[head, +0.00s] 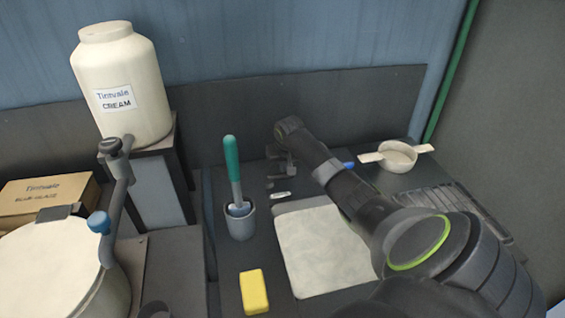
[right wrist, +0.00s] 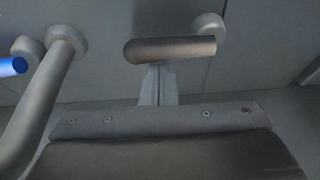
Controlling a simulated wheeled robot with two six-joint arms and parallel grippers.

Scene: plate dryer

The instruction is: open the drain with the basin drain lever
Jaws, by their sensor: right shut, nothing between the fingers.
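The basin (head: 320,250) has a pale bottom and is set in the dark counter. My right arm crosses over its right side. A blue-tipped handle (head: 348,164) shows beside my forearm. A blue tip (right wrist: 12,66) also shows at the left edge of the right wrist view. There a dark grey bar (right wrist: 170,50) lies crosswise at the fingertips. I cannot tell which part is the drain lever. My right gripper (right wrist: 157,78) is shut and empty, its tips close to the bar; touching or apart is unclear. The drain is not visible. My left gripper is not in view.
A green-handled tool stands in a dark cup (head: 241,223). A yellow sponge (head: 254,291) lies left of the basin. A pale strainer (head: 396,156) and a ridged drainboard (head: 460,210) are at right. A large white jar (head: 122,85) and a lidded drum (head: 50,265) stand at left.

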